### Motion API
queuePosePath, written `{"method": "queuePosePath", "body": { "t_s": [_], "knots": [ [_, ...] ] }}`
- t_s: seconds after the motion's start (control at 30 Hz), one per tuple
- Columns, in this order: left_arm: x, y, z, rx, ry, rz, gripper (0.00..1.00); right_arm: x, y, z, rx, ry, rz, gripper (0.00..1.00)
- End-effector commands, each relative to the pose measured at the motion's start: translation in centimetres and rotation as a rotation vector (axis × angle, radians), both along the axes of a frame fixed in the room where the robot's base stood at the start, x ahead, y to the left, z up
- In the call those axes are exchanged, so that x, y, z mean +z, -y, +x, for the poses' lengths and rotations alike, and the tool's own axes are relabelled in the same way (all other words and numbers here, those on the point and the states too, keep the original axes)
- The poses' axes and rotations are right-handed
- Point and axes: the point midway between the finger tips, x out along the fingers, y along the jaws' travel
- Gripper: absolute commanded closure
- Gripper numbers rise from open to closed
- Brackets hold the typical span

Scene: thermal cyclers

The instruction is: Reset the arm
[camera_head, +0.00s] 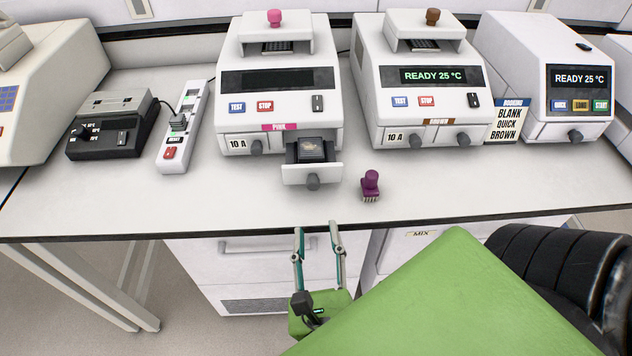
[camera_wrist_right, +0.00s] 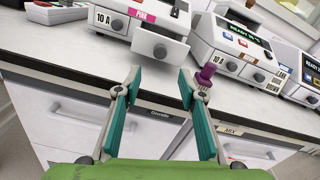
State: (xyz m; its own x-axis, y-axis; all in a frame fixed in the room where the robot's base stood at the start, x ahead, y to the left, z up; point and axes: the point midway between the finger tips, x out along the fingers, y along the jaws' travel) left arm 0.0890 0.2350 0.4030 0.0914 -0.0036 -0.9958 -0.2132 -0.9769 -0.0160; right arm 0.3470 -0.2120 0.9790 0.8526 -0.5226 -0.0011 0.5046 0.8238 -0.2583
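My right gripper (camera_head: 317,229) is in front of the bench's front edge, with its two fingers spread apart and nothing between them. It also shows in the right wrist view (camera_wrist_right: 160,82), where the fingers are open. My green right arm fills the lower right of the head view. My left gripper is not in view.
The white bench (camera_head: 240,197) holds a pink-labelled cycler (camera_head: 272,97) with its drawer (camera_head: 312,174) pulled out. A purple knobbed piece (camera_head: 370,186) stands right of the drawer. A brown-labelled cycler (camera_head: 425,101), a power strip (camera_head: 180,128) and a black block (camera_head: 112,126) are nearby.

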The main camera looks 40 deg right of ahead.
Motion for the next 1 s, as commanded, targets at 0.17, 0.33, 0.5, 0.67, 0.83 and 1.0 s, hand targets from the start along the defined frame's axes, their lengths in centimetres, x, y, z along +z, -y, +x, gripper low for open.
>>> {"method": "queuePosePath", "body": {
  "t_s": [0.17,0.33,0.5,0.67,0.83,1.0],
  "knots": [
    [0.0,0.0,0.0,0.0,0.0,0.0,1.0,0.0,0.0,0.0,0.0,0.0,0.0,0.63],
    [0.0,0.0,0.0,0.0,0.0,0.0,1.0,-0.5,-0.5,0.4,0.023,-0.018,-0.037,0.63],
    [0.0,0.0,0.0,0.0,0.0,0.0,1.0,-5.4,-4.7,2.3,0.2,-0.16,-0.345,0.63],
    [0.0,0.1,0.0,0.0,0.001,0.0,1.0,-15.3,-10.0,3.4,0.481,-0.376,-0.843,0.63],
    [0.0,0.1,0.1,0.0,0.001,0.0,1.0,-27.8,-12.8,1.2,0.799,-0.582,-1.35,0.63],
    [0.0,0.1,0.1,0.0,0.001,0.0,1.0,-39.7,-11.6,-4.0,1.14,-0.741,-1.786,0.63]
  ]
}}
